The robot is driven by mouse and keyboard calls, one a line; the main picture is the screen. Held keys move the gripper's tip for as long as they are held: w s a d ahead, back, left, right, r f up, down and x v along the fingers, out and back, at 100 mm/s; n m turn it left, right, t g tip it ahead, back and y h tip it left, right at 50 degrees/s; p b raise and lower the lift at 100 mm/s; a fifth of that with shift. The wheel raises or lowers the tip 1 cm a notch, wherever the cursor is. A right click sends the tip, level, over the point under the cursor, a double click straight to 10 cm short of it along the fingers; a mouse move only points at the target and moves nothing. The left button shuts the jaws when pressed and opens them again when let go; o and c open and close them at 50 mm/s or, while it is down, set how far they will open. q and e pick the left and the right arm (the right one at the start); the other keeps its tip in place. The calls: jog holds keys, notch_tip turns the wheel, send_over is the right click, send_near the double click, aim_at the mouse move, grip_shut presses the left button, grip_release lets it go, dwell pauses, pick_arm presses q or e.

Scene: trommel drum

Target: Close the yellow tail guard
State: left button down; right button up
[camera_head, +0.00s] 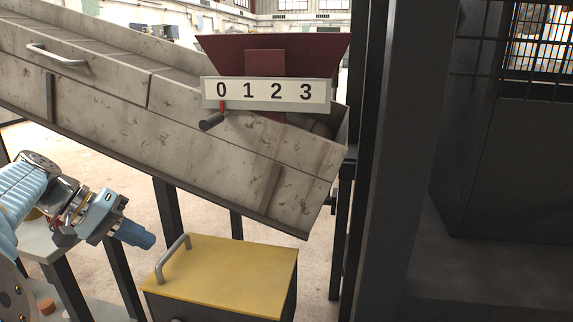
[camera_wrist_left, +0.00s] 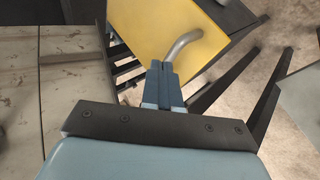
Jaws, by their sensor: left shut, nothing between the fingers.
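The yellow tail guard (camera_head: 232,275) is a flat yellow panel on top of a dark box at the bottom centre of the head view. A grey bar handle (camera_head: 172,257) stands along its left edge. In the head view it looks roughly level; I cannot tell whether it sits fully down. My left gripper (camera_head: 143,238) is shut and empty, just left of the handle. In the left wrist view, the shut blue fingers (camera_wrist_left: 162,78) point at the handle (camera_wrist_left: 183,46), with the guard (camera_wrist_left: 150,22) beyond. Contact with the handle cannot be told. My right gripper is not in view.
A worn grey sloping chute (camera_head: 170,110) runs above the guard, with a red hopper (camera_head: 275,50) and a 0123 plate (camera_head: 267,93). A red lever with a black grip (camera_head: 212,121) hangs there. A dark post (camera_head: 397,150) stands right. Dark frame legs (camera_head: 168,210) stand behind.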

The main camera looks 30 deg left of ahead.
pick_arm(q)
jog(key=shift+s+a+f+b, duration=0.1)
jog(key=shift+a+f+b, duration=0.15)
jog(key=shift+f, duration=0.45)
jog(key=shift+a+f+b, duration=0.2)
jog(key=shift+f, duration=0.5)
jog(key=shift+s+a+f+b, duration=0.1)
jog(key=shift+a+f+b, duration=0.15)
jog(key=shift+f, duration=0.45)
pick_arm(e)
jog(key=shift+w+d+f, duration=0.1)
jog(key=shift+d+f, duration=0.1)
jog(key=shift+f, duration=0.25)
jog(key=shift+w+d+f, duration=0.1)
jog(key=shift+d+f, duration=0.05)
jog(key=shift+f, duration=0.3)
pick_arm(q)
jog(key=shift+d, duration=0.1)
